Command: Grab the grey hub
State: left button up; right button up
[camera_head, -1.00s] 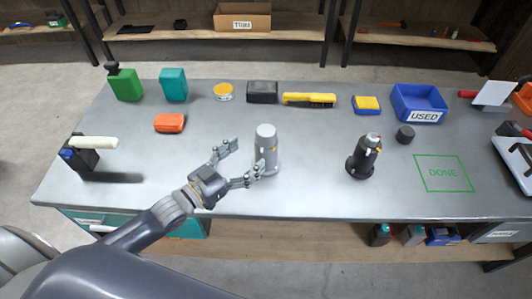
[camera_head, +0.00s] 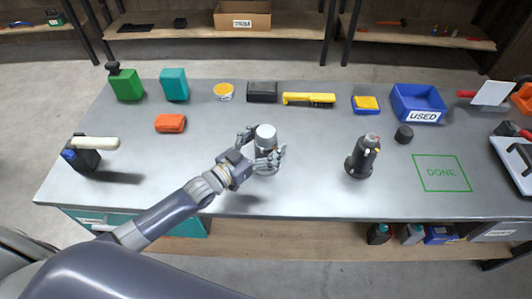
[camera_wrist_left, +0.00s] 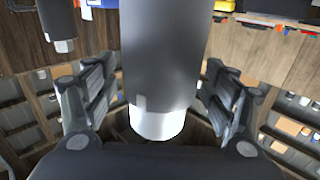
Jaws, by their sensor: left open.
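The grey hub (camera_head: 265,138) stands upright on the metal workbench (camera_head: 310,195), left of the bench's middle. My left gripper (camera_head: 262,150) is open, with one finger on each side of the hub. In the left wrist view the hub (camera_wrist_left: 163,60) fills the middle between the two spread fingers (camera_wrist_left: 160,105), with a gap showing on both sides. The hub's lower part is partly hidden by the gripper in the head view. My right gripper is not in view.
A blue USED bin (camera_head: 420,97) and a green DONE square (camera_head: 441,173) are further right.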

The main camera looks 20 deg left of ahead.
pick_arm(q)
jog(key=shift+c, duration=0.6)
grip_shut()
jog(key=shift+r, duration=0.15)
jog(key=shift+r, duration=0.15)
